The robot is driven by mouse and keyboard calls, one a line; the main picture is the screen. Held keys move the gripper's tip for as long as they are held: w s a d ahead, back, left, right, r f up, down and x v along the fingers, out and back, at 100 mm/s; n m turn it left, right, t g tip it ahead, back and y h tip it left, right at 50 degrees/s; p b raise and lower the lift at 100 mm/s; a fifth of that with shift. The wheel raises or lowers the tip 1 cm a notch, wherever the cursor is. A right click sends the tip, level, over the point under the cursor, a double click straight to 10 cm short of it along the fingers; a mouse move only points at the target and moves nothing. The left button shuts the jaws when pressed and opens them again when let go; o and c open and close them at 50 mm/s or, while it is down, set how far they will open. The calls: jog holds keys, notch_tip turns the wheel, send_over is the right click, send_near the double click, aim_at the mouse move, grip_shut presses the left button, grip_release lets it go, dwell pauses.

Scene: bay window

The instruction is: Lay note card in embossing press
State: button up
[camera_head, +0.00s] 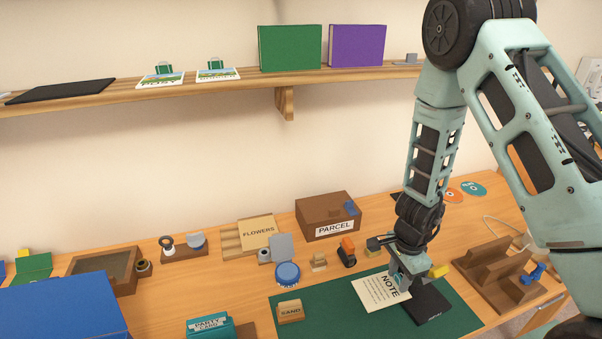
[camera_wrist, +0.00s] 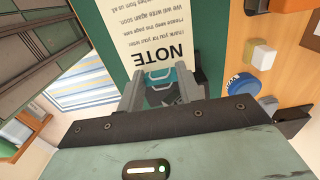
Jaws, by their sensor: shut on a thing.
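The note card (camera_head: 374,292) is cream, with "NOTE" and several lines of print. My gripper (camera_head: 399,282) is over its right edge, above the green mat (camera_head: 325,309). In the wrist view the card (camera_wrist: 158,25) lies ahead of my gripper (camera_wrist: 162,88), whose fingers are shut on a teal piece at the card's NOTE end. The card seems held close above the mat; I cannot tell whether it touches it. A black slab (camera_head: 428,306) with small pale lettering lies right beside my gripper. I cannot tell for sure whether it is the embossing press.
A sand-labelled wooden block (camera_head: 290,312) and a blue round thing (camera_head: 288,273) stand left of the card. A parcel box (camera_head: 327,215) stands at the back. A stepped wooden rack (camera_head: 497,270) is to the right. The mat's middle front is clear.

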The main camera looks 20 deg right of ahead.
aim_at(373, 276)
jog(key=shift+w+a+n, duration=0.15)
jog(key=shift+a+n, duration=0.05)
jog(key=shift+n, duration=0.4)
jog(key=shift+w+a+n, duration=0.1)
jog(key=shift+a+n, duration=0.05)
jog(key=shift+n, duration=0.45)
jog(key=n, duration=0.3)
jog(key=w+a+n, duration=0.1)
jog(key=n, duration=0.1)
jog(key=a+n, duration=0.1)
jog(key=n, duration=0.2)
jog(key=shift+w+r+n, duration=0.15)
jog(key=shift+w+n, duration=0.1)
jog(key=shift+n, duration=0.05)
jog(key=n, duration=0.2)
jog(key=a+n, duration=0.1)
jog(key=n, duration=0.1)
jog(key=w+n, duration=0.1)
jog(key=n, duration=0.1)
jog(key=shift+a+r+n, duration=0.1)
jog(key=shift+a+n, duration=0.1)
jog(key=shift+n, duration=0.1)
